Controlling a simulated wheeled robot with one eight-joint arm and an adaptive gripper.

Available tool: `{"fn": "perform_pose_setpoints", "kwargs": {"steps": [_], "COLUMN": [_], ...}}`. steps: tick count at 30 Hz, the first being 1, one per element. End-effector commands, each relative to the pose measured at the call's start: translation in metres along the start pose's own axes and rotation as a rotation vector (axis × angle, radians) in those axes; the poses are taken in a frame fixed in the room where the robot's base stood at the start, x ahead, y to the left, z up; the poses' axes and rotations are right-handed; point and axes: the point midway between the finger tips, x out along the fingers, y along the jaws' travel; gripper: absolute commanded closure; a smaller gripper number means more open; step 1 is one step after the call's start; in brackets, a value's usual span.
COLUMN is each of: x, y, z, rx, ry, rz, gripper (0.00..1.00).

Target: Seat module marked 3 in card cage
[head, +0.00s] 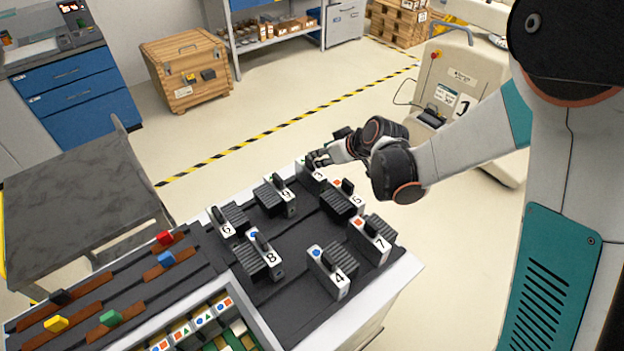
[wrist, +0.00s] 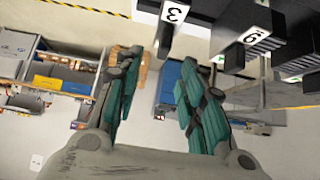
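The module marked 3 (head: 312,174) stands at the far edge of the dark cart top, a light front plate with a dark body. Its number is partly covered in the head view, but the 3 (wrist: 174,13) reads clearly at the top of the wrist view. My gripper (head: 320,158) is close beside its upper end; I cannot tell whether they touch. In the wrist view my gripper (wrist: 162,60) has its fingers spread with nothing between them. What looks like the card cage (head: 246,312) is at the cart's near side, cut by the frame, with symbol-marked slots and green boards inside.
Modules 9 (head: 285,196), 5 (head: 354,203), 6 (head: 224,231), 8 (head: 270,259), 7 (head: 374,242) and 4 (head: 335,278) stand around on the mat. Coloured blocks sit on brown strips at left, including a red block (head: 165,238). A grey table (head: 80,200) stands beyond.

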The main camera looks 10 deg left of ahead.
Motion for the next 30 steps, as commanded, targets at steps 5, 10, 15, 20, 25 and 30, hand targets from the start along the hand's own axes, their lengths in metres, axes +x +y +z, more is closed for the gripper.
{"fn": "perform_pose_setpoints", "kwargs": {"steps": [5,10,15,20,25,30], "x": [0.028,0.037,0.049,0.072,0.088,0.088], "y": [0.0,0.0,-0.002,-0.005,-0.004,-0.004], "z": [0.001,0.0,0.001,0.003,0.002,0.002], "rx": [-0.001,0.0,-0.001,-0.001,-0.001,0.0], "ry": [0.0,0.0,0.0,0.0,0.0,0.0], "rz": [0.001,0.001,0.0,0.001,0.001,0.001], "gripper": [0.63,0.63,0.63,0.63,0.63,0.63]}}
